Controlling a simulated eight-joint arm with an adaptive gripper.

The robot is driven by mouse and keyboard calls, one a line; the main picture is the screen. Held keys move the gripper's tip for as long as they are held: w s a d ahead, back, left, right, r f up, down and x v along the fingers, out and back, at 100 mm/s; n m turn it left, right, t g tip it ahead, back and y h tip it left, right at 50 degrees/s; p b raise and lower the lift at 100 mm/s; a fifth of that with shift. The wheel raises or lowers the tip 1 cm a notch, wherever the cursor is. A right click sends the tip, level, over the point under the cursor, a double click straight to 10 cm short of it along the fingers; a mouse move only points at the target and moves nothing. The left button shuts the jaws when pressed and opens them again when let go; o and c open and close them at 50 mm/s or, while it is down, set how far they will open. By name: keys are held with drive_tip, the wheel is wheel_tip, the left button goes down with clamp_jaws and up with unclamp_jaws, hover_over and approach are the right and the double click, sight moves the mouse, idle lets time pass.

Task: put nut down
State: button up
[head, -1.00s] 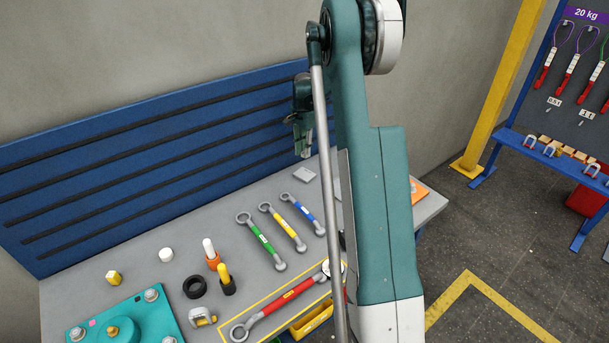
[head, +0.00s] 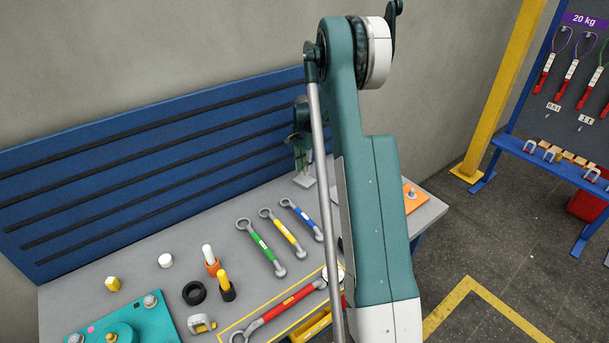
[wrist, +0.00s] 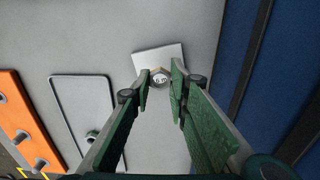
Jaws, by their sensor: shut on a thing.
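The nut (wrist: 160,79) sits between my fingertips in the wrist view, with a pale round face marked in dark characters. My gripper (wrist: 161,80) is shut on it from both sides. Behind the nut is a light grey square plate (wrist: 147,57) on the bench top. In the head view my gripper (head: 305,172) hangs low over this plate at the back of the bench; the nut is too small to make out there. I cannot tell whether the nut touches the plate.
In the wrist view an orange plate (wrist: 22,128) with studs and a dark-outlined panel (wrist: 85,88) lie to the left. The blue slatted back wall (head: 150,150) rises close behind my gripper. Green, yellow and blue turnbuckles (head: 262,248) lie in front on the bench.

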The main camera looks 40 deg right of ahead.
sight(304, 179)
drive_tip(key=shift+f, duration=1.85)
drive_tip(key=shift+f, duration=0.2)
drive_tip(key=o, duration=0.9)
drive_tip(key=shift+r, duration=0.15)
wheel_tip(304, 179, up, 12)
drive_tip(key=shift+r, duration=0.1)
